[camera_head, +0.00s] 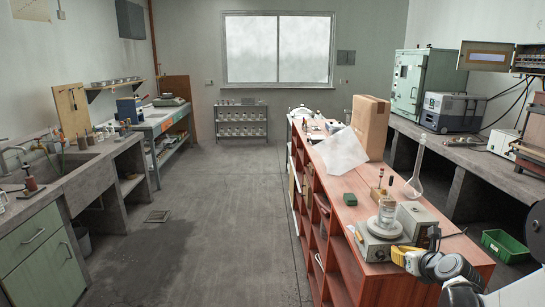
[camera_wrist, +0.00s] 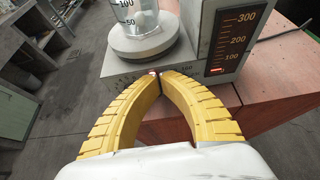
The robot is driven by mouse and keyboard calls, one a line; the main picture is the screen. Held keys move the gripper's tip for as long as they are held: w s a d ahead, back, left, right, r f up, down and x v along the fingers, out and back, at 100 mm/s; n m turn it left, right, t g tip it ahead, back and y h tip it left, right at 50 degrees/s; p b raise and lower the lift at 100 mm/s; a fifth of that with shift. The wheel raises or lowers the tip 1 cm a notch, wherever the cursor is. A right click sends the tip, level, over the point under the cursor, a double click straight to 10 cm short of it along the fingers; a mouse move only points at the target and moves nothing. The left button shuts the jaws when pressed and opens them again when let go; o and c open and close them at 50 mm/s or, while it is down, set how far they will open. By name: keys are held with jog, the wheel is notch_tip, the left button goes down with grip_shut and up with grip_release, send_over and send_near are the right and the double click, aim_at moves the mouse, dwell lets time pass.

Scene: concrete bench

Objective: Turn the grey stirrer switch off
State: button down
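The grey stirrer (camera_head: 372,250) stands on the near end of the red-brown bench, with a round plate and a glass beaker (camera_head: 387,212) on top. In the wrist view, the stirrer's front face (camera_wrist: 122,72) is ahead of my fingertips. Its side panel (camera_wrist: 231,45) shows a scale of 100, 200 and 300, with a red lit mark near the bottom. My gripper (camera_wrist: 159,74) has yellow fingers with their tips together, at or just before the front face. It holds nothing visible. The switch cannot be made out; the fingertips may hide it. My gripper (camera_head: 397,255) also shows in the head view.
A cable (camera_wrist: 285,33) runs behind the stirrer. A green crate (camera_head: 505,246) is at the right. The floor aisle on the left is clear.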

jog(key=shift+a+f+b, duration=0.2)
jog(key=shift+f+b, duration=0.3)
jog(key=shift+f, duration=0.05)
dwell(0.4)
jog(key=shift+a+b, duration=0.45)
jog(key=shift+b, duration=0.15)
dwell(0.8)
jog(key=shift+r, duration=0.15)
jog(key=shift+a+r, duration=0.15)
jog(key=shift+r, duration=0.15)
jog(key=s, duration=0.6)
jog(key=shift+d, duration=0.2)
